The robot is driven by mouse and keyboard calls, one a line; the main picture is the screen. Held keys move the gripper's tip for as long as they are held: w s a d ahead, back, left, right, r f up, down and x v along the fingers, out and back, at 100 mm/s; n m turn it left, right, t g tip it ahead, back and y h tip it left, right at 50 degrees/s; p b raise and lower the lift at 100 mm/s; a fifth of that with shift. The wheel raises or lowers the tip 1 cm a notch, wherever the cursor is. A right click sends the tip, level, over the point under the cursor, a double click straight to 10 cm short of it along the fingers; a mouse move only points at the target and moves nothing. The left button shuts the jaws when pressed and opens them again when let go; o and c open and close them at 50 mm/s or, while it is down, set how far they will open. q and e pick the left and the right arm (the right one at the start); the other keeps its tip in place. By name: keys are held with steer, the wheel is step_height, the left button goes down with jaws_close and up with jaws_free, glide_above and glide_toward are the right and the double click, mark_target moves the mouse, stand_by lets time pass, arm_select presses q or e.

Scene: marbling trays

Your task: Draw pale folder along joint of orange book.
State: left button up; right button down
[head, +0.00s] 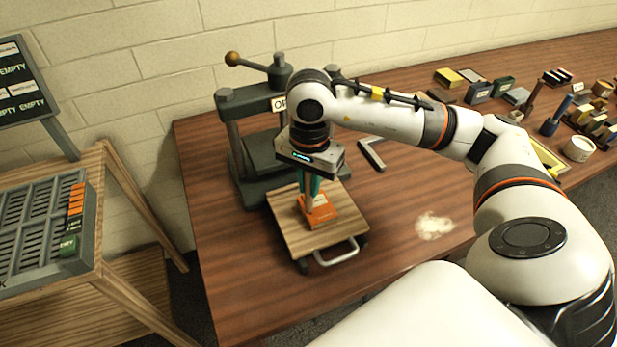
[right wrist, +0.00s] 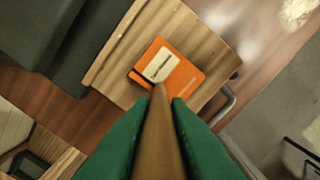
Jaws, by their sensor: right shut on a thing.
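The orange book (head: 322,211) lies on a wooden board on the table. In the right wrist view the book (right wrist: 188,80) shows a pale label and a short dark line near its left edge. My right gripper (head: 311,190) points down over the book. Its green fingers (right wrist: 160,115) are shut on a long tan-brown tool, taken as the folder (right wrist: 159,130). The folder's narrow end points down at the book. I cannot tell whether it touches the cover. My left gripper is not in view.
The wooden board (head: 293,236) has a metal handle (head: 342,254) at its front. A dark green press (head: 240,135) stands behind it. A dark angle piece (head: 371,155) lies right of the press. Several small blocks and tools crowd the table's far right. A slotted rack (head: 35,225) stands left.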

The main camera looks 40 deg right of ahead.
steer(key=shift+s, duration=0.2)
steer(key=shift+s+a+b, duration=0.1)
steer(key=shift+s+b, duration=0.15)
steer(key=shift+b, duration=0.05)
steer(key=shift+s, duration=0.1)
stand_by(0.6)
steer(key=shift+s+a+b, duration=0.1)
steer(key=shift+s+b, duration=0.2)
steer(key=shift+b, duration=0.05)
steer(key=shift+r, duration=0.1)
steer(key=shift+r, duration=0.3)
step_height(320, 180, up, 6)
steer(key=p, duration=0.3)
